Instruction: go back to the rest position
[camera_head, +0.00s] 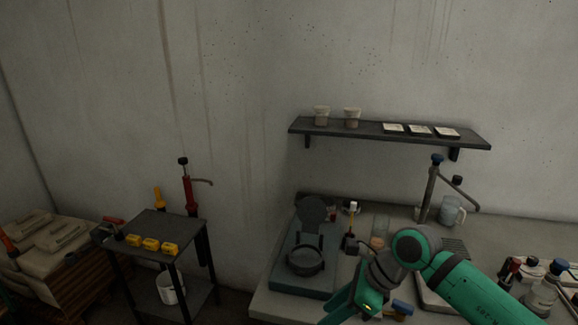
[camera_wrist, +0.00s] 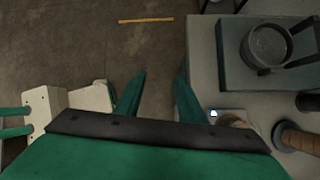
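My gripper (camera_head: 343,306) is green and shows at the bottom of the head view, low by the front edge of the grey counter (camera_head: 262,304). My arm reaches to it from the lower right. In the wrist view, the two fingers of my gripper (camera_wrist: 159,82) stand apart. Only bare floor shows between them, and they hold nothing. The right finger appears beside the counter's edge in that view.
A teal base with a round dark pan (camera_head: 306,260) stands on the counter, left of my arm. A tap (camera_head: 430,190), jug (camera_head: 451,211) and bottles (camera_head: 541,294) are to the right. A shelf (camera_head: 375,133) hangs above. A dark cart (camera_head: 155,224) stands left, past open floor.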

